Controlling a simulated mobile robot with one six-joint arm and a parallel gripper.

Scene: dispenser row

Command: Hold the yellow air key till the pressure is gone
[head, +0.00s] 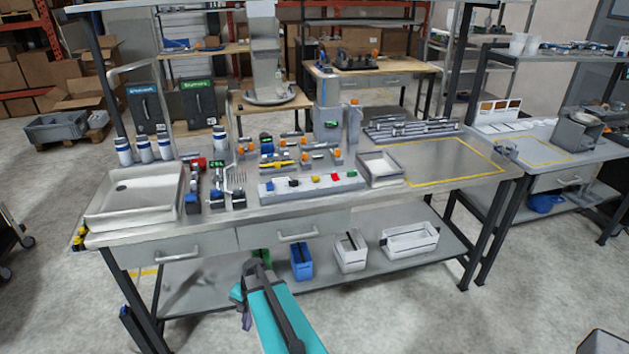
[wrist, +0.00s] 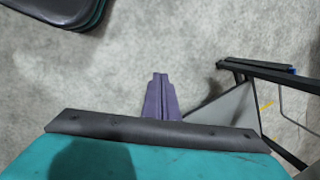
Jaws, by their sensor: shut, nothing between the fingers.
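A pale panel (head: 340,185) lies near the front edge of the workbench with a row of small coloured keys. A small yellow key (head: 315,179) sits near its middle, with a red key (head: 335,177) to its right. A longer yellow piece (head: 277,164) lies in the fittings behind the panel; I cannot tell which yellow part is the air key. My gripper (wrist: 160,78) is shut and empty, over bare floor in the wrist view. In the head view it is low in front of the bench, well apart from the panel. No pressure reading is legible.
A white tray (head: 110,212) is at the bench's left and a smaller tray (head: 378,181) right of the panel. Drawers (head: 297,233) front the bench. Bins, including a blue one (head: 301,262), stand on the lower shelf. The yellow-outlined area (head: 450,165) is clear.

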